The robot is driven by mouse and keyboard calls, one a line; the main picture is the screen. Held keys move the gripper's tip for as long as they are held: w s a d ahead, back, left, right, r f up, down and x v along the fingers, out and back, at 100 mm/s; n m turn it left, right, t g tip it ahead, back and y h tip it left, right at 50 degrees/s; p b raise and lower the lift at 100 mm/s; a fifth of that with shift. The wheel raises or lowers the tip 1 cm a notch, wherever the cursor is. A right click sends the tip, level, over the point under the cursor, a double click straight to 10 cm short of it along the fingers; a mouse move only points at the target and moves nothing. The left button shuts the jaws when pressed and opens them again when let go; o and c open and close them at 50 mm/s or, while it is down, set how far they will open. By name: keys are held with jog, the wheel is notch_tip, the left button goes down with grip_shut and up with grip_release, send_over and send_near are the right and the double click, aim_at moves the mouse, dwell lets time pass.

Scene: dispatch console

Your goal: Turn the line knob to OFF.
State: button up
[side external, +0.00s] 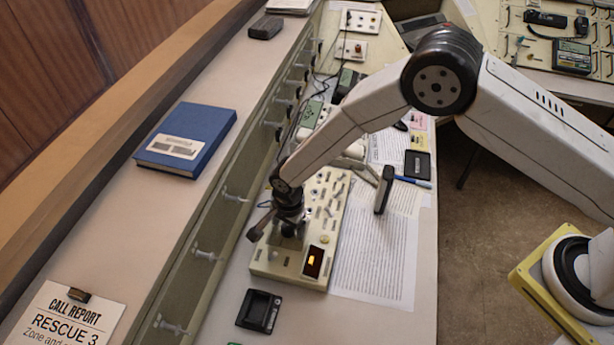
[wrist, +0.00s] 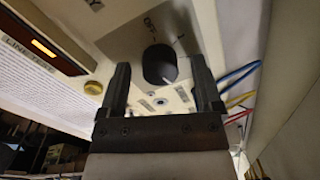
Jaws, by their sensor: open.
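The line knob (wrist: 158,62) is black and oval, on a grey plate with an OFF mark (wrist: 152,20) above it in the wrist view. A short pale line shows at the knob's lower right edge; I cannot tell the exact setting. My gripper (wrist: 162,75) is open, with one finger on each side of the knob and visible gaps between. I cannot tell how deep the fingers reach. In the side view my gripper (side external: 289,229) points down over the near end of the cream switch panel (side external: 277,267), and it mostly hides the knob.
An amber lamp (side external: 313,262) glows on the panel beside my gripper; it also shows in the wrist view (wrist: 43,47). Toggle switches fill the panel behind. A black upright handset-like object (side external: 384,190) stands right. A black tray (side external: 258,311) lies in front. Papers (side external: 375,255) cover the right.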

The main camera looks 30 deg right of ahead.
grip_shut()
